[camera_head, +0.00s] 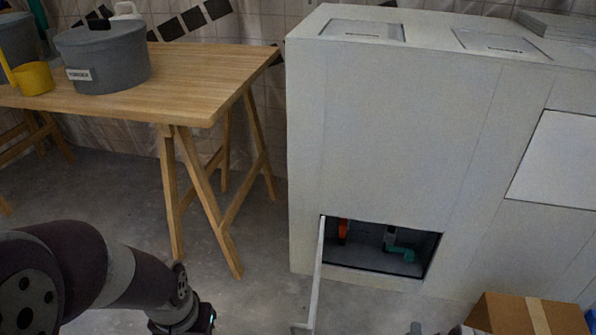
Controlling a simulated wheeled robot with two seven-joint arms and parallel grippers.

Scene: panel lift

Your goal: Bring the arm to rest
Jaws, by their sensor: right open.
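My left arm (70,265) comes in from the lower left and bends down to a dark wrist at the bottom edge; its gripper fingers are out of the picture. My right gripper (437,330) shows only as small grey tips at the bottom edge, left of the cardboard box. The tips are apart with nothing seen between them. The large pale cabinet (390,130) has a low opening (370,262) with its thin panel (317,280) standing out from the left edge.
A wooden trestle table (190,75) at the left holds a grey lidded tub (105,60) and a yellow cup (33,79). A cardboard box (525,315) stands at the lower right. Bare floor (250,290) lies between table and cabinet.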

